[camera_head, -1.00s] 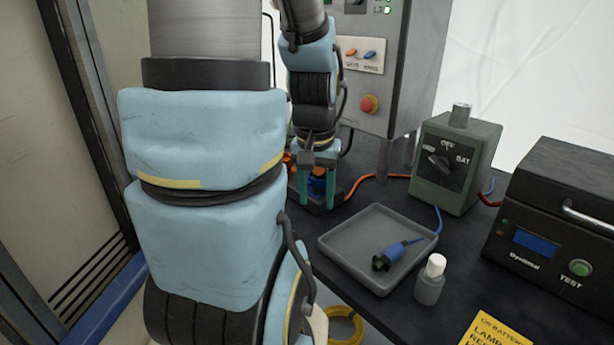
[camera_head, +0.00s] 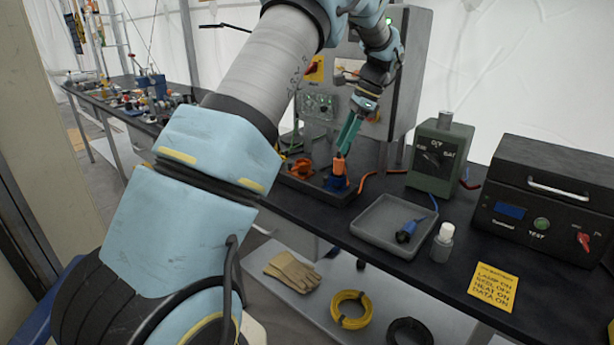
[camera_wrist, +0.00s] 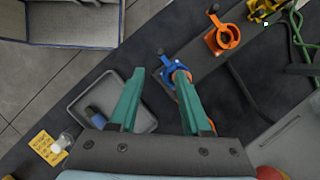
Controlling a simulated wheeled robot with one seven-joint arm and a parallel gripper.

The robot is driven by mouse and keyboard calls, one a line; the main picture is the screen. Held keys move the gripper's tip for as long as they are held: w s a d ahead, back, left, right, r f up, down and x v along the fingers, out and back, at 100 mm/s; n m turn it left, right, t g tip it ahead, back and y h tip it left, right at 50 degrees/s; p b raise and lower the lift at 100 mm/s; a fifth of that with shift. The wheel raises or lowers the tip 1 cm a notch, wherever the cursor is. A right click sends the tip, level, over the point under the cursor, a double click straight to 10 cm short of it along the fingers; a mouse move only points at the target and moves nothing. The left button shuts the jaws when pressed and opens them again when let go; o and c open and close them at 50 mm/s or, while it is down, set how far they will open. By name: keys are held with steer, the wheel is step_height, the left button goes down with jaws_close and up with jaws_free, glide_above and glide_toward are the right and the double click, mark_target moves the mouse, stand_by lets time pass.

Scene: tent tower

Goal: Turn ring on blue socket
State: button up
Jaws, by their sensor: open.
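The blue socket (camera_head: 337,182) stands on a dark base at the back of the bench, left of the tray. An orange piece (camera_head: 340,166) shows just above it, below my gripper's fingers. In the wrist view the blue socket (camera_wrist: 172,66) has a ring-like blue top with a side lever, close to the right fingertip. My gripper (camera_head: 344,150) has green fingers and is tilted over the socket. In the wrist view my gripper (camera_wrist: 158,74) is open with a wide gap. The right finger partly hides the socket and the orange piece; contact cannot be told.
An orange socket (camera_head: 300,169) stands left of the blue one. A grey tray (camera_head: 372,236) with a blue plug (camera_head: 407,231), a white-capped bottle (camera_head: 443,242), a green switch box (camera_head: 438,155) and a black tester (camera_head: 550,195) are to the right. The panel cabinet rises behind.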

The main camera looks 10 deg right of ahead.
mark_target(326, 177)
steer(key=p+x, duration=0.3)
steer(key=x, duration=0.7)
steer(key=shift+a+f, duration=0.15)
steer(key=shift+f, duration=0.15)
jaws_close()
stand_by(0.3)
